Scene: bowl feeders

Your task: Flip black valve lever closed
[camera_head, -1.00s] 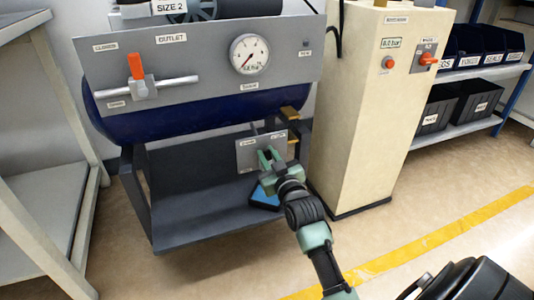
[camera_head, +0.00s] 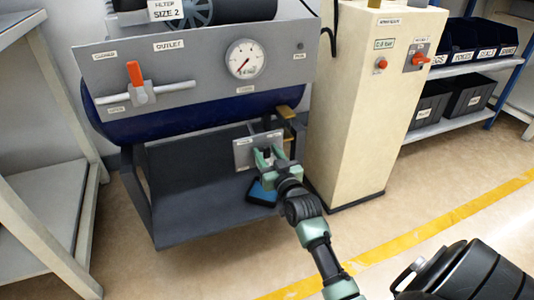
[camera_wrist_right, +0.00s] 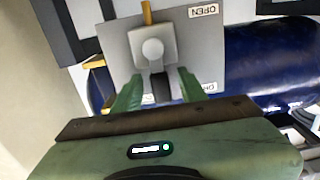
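The black valve lever (camera_wrist_right: 160,88) hangs from a round pale hub (camera_wrist_right: 152,50) on a grey plate (camera_wrist_right: 192,65) with an "OPEN" label in the right wrist view. My right gripper (camera_wrist_right: 158,90) is open, with its green fingers on either side of the lever. Slim gaps seem to show between fingers and lever; contact is unclear. In the head view the grey plate (camera_head: 243,156) is low under the blue tank (camera_head: 190,118), and my right gripper (camera_head: 267,153) is in front of it, covering part of it. My left gripper is not in view.
An orange-handled outlet valve (camera_head: 135,74) and a pressure gauge (camera_head: 245,60) sit on the panel above. A blue-black object (camera_head: 262,193) lies on the lower shelf (camera_head: 200,212). A cream cabinet (camera_head: 360,110) stands close on the right.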

